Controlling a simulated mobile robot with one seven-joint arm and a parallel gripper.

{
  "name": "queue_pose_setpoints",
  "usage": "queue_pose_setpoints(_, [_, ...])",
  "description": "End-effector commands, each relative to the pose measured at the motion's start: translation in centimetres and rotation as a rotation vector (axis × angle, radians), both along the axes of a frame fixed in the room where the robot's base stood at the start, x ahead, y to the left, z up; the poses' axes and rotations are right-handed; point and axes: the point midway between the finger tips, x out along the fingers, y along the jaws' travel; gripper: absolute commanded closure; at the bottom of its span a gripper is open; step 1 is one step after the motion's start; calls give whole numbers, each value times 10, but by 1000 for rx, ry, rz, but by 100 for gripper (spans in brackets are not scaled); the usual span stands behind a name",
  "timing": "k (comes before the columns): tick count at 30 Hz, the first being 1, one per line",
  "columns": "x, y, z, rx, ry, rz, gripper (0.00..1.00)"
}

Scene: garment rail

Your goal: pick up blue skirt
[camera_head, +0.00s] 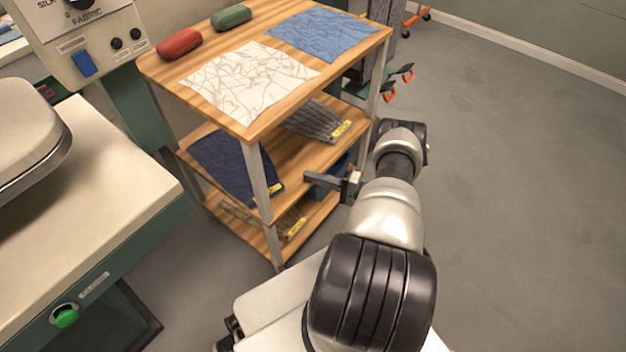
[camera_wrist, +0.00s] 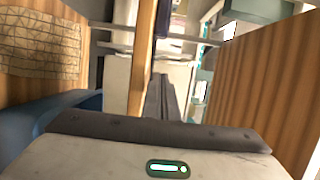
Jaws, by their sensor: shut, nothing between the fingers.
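Several blue cloths could be the blue skirt; I cannot tell which one it is. A navy folded cloth (camera_head: 232,163) with a yellow tag lies on the middle shelf, and a lighter blue cloth (camera_head: 322,35) lies flat on the top. A blue item (camera_head: 330,177) is partly hidden behind my gripper (camera_head: 308,177) on the right side of the lower shelf space. In the wrist view a blue item (camera_wrist: 62,108) is close, left of my gripper (camera_wrist: 160,80). My gripper is shut and empty, at the cart's right side, pointing left.
The wooden cart (camera_head: 155,68) has metal posts (camera_head: 259,180). White patterned cloth (camera_head: 248,82) and red (camera_head: 180,43) and green (camera_head: 231,17) cases are on top. Grey cloth (camera_head: 315,120) is on the middle shelf, checked cloth (camera_wrist: 40,45) on the bottom.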

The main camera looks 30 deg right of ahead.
Motion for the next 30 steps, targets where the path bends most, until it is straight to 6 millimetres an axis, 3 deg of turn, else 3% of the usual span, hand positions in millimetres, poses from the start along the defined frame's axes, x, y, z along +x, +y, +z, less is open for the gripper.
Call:
queue_pose_setpoints(10, [60,46,-1,-1,-1,4,100])
queue_pose_setpoints(18, [32,65,0,0,3,0,100])
queue_pose_setpoints(30, [26,67,0,0,0,-1,100])
